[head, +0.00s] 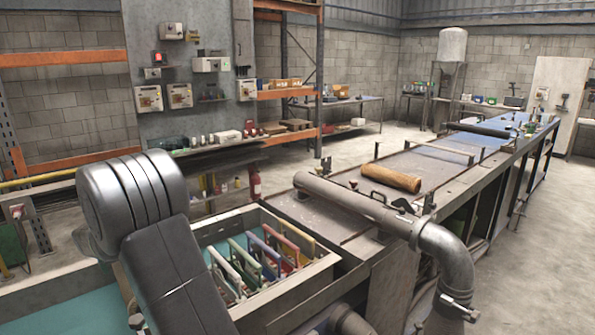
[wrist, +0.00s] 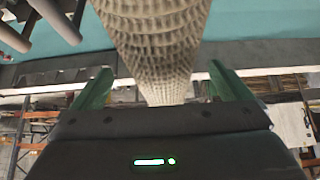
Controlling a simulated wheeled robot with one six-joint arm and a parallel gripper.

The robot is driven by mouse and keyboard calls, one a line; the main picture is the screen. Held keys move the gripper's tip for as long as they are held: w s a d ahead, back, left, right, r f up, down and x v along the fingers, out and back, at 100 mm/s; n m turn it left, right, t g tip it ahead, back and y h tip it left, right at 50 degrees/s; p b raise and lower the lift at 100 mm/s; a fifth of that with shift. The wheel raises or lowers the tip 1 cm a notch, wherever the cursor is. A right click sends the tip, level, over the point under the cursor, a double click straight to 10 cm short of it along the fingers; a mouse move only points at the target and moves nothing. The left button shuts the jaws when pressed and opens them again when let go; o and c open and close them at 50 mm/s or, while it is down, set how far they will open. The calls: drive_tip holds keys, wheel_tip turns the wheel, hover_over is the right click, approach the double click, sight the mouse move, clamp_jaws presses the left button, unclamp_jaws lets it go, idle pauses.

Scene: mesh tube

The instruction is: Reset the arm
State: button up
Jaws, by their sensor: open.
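In the wrist view my gripper (wrist: 162,88) has its two green fingers spread apart. A pale beige mesh tube (wrist: 155,45) with a ribbed, woven surface runs down from the top edge, in line with the space between the fingers. Gaps show between the tube and both fingers. Its lower end is hidden behind the gripper body, and its upper end is out of frame. In the head view my dark grey arm covers the lower left; the gripper and the mesh tube do not show there.
A crate (head: 322,265) with several coloured upright panels stands beside my arm. A thick metal pipe (head: 345,198) crosses a long workbench (head: 330,215) and bends down at its right. A brown cylinder (head: 391,179) lies on the bench. Open concrete floor (head: 530,260) is on the right.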

drive_tip(key=shift+r+p, duration=2.75)
drive_tip(key=shift+r, duration=1.05)
